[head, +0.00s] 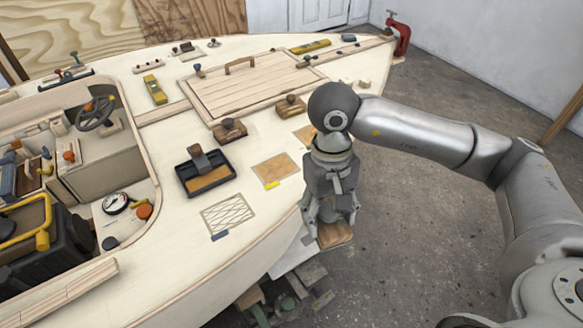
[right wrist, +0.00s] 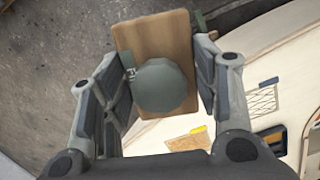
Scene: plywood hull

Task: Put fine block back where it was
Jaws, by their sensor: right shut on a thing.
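The held block is a flat wooden block (head: 335,236) with a round grey-green knob (right wrist: 160,86) and a small green tag whose lettering is too small to read fully. My right gripper (head: 331,214) is shut on it, with fingers on both sides of the knob in the right wrist view (right wrist: 160,95). The block hangs beyond the hull's right edge, over the floor side. On the deck are a tan patch with a yellow tag (head: 275,170), a hatched outline with a blue tag (head: 228,213) and another tan patch (head: 304,134), partly hidden by my arm. My left gripper is not in view.
A black tray (head: 228,179) with a knobbed block in it sits left of the tan patch. Two knobbed wooden blocks (head: 229,130) (head: 291,106) stand near the hatch (head: 245,85). A cockpit opening with a black, yellow-handled box (head: 40,265) is at left. Clutter lies below the hull edge.

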